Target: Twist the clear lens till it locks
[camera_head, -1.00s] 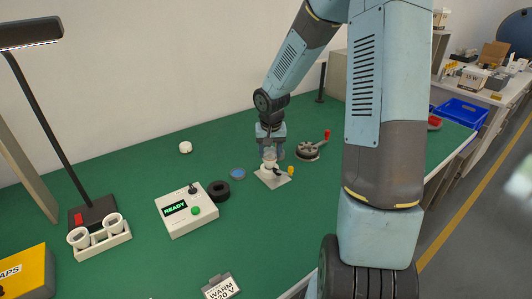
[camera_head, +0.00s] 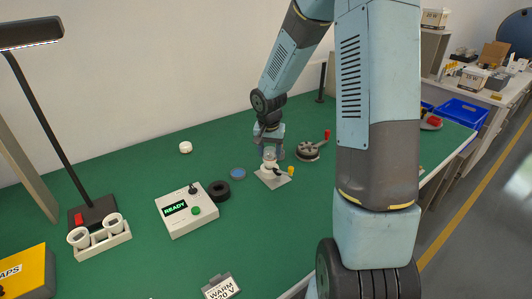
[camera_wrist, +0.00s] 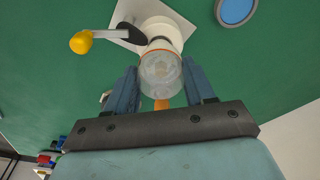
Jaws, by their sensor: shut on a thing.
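The clear lens (camera_wrist: 161,72) is a see-through cup with an orange ring at its far rim. It sits against the white round holder on a white base plate (camera_head: 280,181), and shows small in the head view (camera_head: 269,153). My gripper (camera_wrist: 163,82) has its two blue fingers on either side of the lens and is shut on it. In the head view my gripper (camera_head: 271,150) comes down from above onto the fixture. A lever with a yellow knob (camera_wrist: 81,42) sticks out from the holder. Whether the lens is locked cannot be told.
A blue-topped disc (camera_head: 237,174) and a black ring (camera_head: 219,190) lie left of the fixture. A control box (camera_head: 187,221) reads READY. A round grey device with a red-handled crank (camera_head: 309,151) stands close on the right.

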